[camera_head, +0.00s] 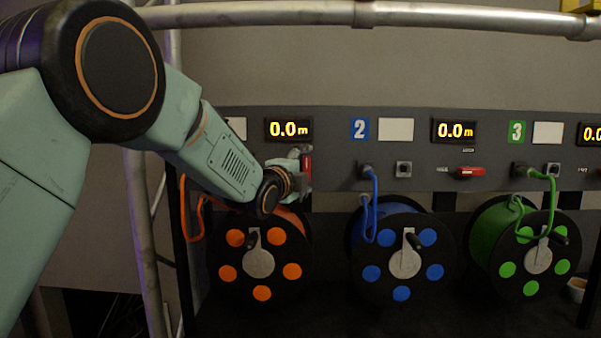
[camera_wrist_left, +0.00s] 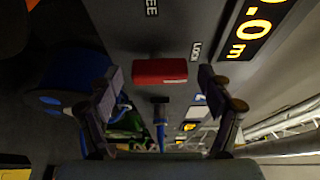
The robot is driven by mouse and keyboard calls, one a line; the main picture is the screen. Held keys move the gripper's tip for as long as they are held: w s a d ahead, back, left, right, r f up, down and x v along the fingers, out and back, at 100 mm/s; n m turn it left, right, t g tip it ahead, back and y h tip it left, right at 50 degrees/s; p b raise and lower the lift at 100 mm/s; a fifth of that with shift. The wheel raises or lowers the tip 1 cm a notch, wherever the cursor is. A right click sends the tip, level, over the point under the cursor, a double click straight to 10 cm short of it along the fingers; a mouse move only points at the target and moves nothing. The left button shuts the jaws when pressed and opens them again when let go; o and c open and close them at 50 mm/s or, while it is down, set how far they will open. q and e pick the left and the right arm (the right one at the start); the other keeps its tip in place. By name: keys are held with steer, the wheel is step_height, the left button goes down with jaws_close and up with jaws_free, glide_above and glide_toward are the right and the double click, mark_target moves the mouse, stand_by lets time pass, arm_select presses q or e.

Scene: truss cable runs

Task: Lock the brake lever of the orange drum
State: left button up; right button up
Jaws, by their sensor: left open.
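The orange drum (camera_head: 261,262) hangs below the panel at the left in the head view. In the left wrist view the red lever (camera_wrist_left: 160,71) lies between the two spread fingers of my left gripper (camera_wrist_left: 160,78), with a gap on each side. The LOCK label (camera_wrist_left: 196,50) is near the lever's right end there, and a partly cut-off label (camera_wrist_left: 152,8) is above it. My left gripper is open and empty. My right gripper is not in view.
A blue drum (camera_head: 403,264) and a green drum (camera_head: 520,255) stand to the right, with plugged cables above them. The blue drum's red lever (camera_head: 470,171) lies horizontal. A truss pole (camera_head: 150,240) stands at the left, and a horizontal pipe (camera_head: 440,17) crosses above.

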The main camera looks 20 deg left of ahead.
arm_select(q)
steer(key=s+a, duration=0.1)
steer(key=s, duration=1.1)
steer(key=shift+a, duration=0.15)
steer(key=shift+w+r, duration=0.1)
steer(key=shift+w, duration=0.15)
steer(key=w, duration=0.6)
steer(key=w+d, duration=0.1)
steer(key=w, duration=0.3)
steer(key=shift+d, duration=0.1)
steer(key=shift+w+d, duration=0.1)
steer(key=shift+w, duration=0.8)
steer(key=shift+s, duration=0.15)
steer(key=shift+s, duration=0.15)
